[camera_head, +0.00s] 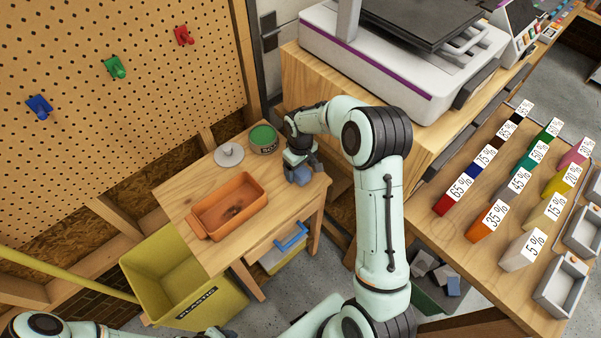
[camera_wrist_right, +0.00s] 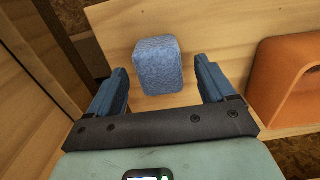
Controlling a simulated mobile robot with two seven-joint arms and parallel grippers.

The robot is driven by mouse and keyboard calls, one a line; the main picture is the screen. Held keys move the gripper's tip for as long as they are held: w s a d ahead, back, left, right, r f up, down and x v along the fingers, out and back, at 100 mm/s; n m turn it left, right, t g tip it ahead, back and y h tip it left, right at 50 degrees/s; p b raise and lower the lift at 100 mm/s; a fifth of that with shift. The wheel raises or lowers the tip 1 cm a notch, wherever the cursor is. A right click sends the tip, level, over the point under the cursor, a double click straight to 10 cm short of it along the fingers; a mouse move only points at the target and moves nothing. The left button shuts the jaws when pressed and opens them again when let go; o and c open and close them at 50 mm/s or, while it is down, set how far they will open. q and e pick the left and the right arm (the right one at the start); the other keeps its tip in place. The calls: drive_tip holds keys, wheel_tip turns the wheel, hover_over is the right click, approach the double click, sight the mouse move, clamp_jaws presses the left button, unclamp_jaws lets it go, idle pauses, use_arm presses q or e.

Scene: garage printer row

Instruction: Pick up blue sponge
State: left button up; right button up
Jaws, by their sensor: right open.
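The blue sponge (camera_wrist_right: 158,66) is a rounded block on the small wooden table in the right wrist view. My right gripper (camera_wrist_right: 161,78) is open, with one blue finger to each side of the sponge and a gap on both sides. The sponge's near part lies between the fingers in that view. In the head view my right gripper (camera_head: 301,168) is over the table's right end, and the sponge there is hard to tell from the blue fingers. Part of my left arm shows at the lower left, but its gripper is out of view.
An orange tray (camera_head: 248,187) lies left of the gripper on the table (camera_head: 181,203). A green tin (camera_head: 263,139) and a grey lidded disc (camera_head: 229,154) stand behind it. A yellow bin (camera_head: 150,258) is below. A printer (camera_head: 400,62) stands on a bench behind right.

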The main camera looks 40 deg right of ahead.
sight(300, 170)
drive_tip(key=shift+f, duration=0.7)
drive_tip(key=c, duration=1)
drive_tip(key=shift+c, duration=0.2)
drive_tip(key=shift+r, duration=0.1)
use_arm(q)
drive_tip(key=shift+w+r+p, duration=0.6)
drive_tip(key=shift+w+r, duration=0.2)
drive_tip(key=shift+w, duration=0.05)
use_arm(e)
wheel_tip(300, 170, up, 20)
